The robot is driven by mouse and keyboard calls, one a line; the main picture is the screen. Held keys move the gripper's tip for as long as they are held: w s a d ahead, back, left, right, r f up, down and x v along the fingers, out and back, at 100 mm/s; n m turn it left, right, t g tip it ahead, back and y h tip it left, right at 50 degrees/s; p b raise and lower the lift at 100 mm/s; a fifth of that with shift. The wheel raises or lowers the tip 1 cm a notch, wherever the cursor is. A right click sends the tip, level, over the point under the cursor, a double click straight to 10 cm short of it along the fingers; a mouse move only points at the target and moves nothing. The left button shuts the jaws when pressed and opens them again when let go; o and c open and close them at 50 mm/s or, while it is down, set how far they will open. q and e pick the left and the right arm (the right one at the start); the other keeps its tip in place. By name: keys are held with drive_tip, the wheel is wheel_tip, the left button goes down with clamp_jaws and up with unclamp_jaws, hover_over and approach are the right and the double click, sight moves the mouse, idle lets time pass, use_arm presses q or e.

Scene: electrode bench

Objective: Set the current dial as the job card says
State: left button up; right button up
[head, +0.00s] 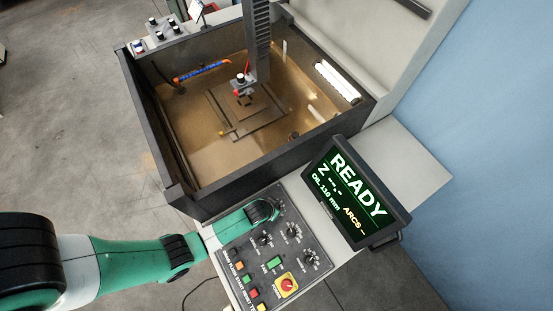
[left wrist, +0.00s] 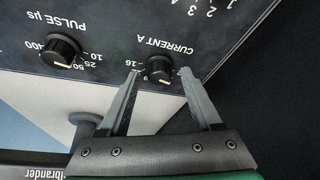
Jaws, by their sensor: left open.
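The current dial (left wrist: 158,68) is a black knob under the label CURRENT A in the left wrist view. A pale mark shows on its lower part, and the numbers 16 and 9 are readable beside it. The exact setting is partly hidden by a finger. My left gripper (left wrist: 160,72) is open, with one fingertip on each side of the knob; contact cannot be told. In the head view my left gripper (head: 263,211) is over the upper part of the control panel (head: 243,254) and hides the dial there. No readable job card shows. My right gripper is not in view.
The pulse dial (left wrist: 62,50) sits beside the current dial. Other knobs, coloured buttons and a red-yellow stop button (head: 287,284) are on the panel. A tilted screen (head: 352,205) reading READY stands close right. The oil tank (head: 262,161) with its dark wall is behind.

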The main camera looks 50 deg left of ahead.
use_arm(q)
clamp_jaws()
idle(0.3)
drive_tip(key=shift+m, duration=0.3)
drive_tip(key=shift+a+m+h+p, duration=0.1)
drive_tip(key=shift+m+h+p, duration=0.3)
drive_tip(key=shift+m, duration=0.4)
drive_tip(key=shift+a+m+h, duration=0.1)
drive_tip(key=shift+m+h, duration=0.6)
drive_tip(key=shift+m, duration=1.1)
unclamp_jaws()
